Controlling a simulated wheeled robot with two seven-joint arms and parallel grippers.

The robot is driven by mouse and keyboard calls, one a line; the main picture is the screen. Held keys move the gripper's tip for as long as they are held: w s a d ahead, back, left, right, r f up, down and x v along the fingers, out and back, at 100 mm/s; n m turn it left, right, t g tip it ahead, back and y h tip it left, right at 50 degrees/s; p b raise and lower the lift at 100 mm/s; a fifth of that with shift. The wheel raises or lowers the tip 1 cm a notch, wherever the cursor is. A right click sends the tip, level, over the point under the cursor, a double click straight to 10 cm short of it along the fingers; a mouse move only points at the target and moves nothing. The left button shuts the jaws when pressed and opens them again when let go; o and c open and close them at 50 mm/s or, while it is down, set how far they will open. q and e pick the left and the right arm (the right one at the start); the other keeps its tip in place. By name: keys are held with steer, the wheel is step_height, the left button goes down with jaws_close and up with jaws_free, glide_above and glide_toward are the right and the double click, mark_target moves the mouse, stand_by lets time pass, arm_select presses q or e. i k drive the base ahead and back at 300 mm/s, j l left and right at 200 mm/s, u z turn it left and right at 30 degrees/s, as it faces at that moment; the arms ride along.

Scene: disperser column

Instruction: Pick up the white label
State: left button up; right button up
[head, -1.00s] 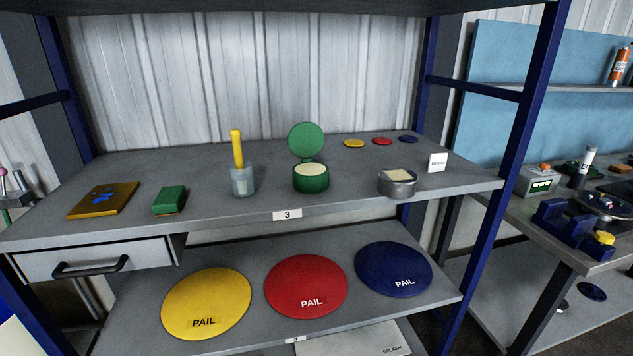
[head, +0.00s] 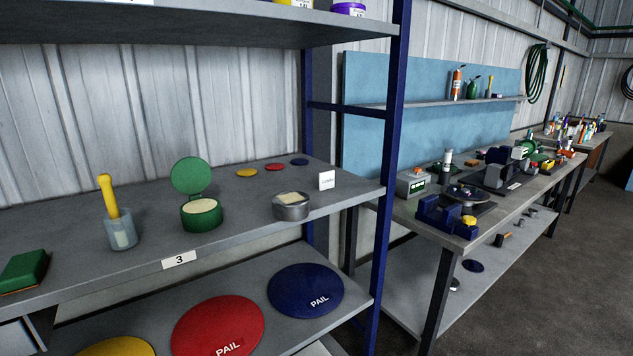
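A small white label (head: 327,180) with dark lettering stands upright on the shelf marked 3, near its right end. It is just behind and right of a round metal tin (head: 291,207) with a pale block in it. Another white label with the number 3 (head: 179,259) is on the front edge of the same shelf. Neither of my grippers is in view.
The shelf (head: 140,266) also holds a green lidded pot (head: 202,215), a yellow-handled tool in a clear jar (head: 119,227) and small coloured discs. A blue upright (head: 386,160) closes its right end. A workbench (head: 400,208) with tools stands right. Grey floor (head: 560,290) is clear.

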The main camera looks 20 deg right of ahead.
mark_target(326, 179)
steer(key=i+l, duration=0.1)
steer(key=l, duration=0.25)
steer(key=i+l, duration=0.1)
steer(key=l, duration=0.3)
steer(key=i+l, duration=0.1)
steer(key=l, duration=0.25)
steer(key=i+l, duration=0.1)
steer(key=l, duration=0.3)
